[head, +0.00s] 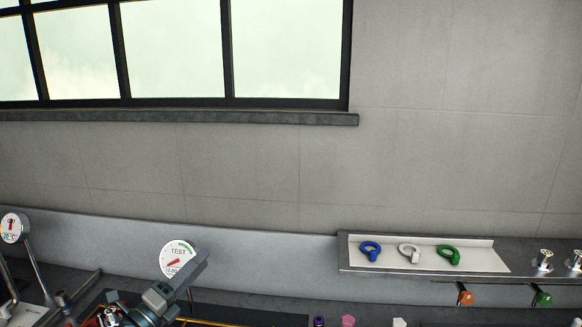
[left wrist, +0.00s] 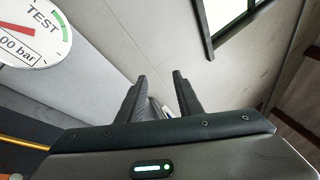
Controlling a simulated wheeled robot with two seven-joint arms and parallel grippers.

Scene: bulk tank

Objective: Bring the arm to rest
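My left arm comes in at the bottom left of the head view. Its gripper (head: 190,272) is raised in front of the round TEST gauge (head: 176,256) and covers part of its lower right edge. In the left wrist view the two dark fingers of the gripper (left wrist: 159,76) stand apart with nothing between them. The gauge also shows in the left wrist view (left wrist: 30,28), at the upper left, clear of the fingers. My right gripper is in neither view.
A white shelf plate (head: 425,261) holds a blue ring (head: 370,250), a white ring (head: 409,253) and a green ring (head: 449,255). Orange (head: 466,297) and green (head: 542,297) handles hang below it. A second gauge (head: 13,228) stands at far left.

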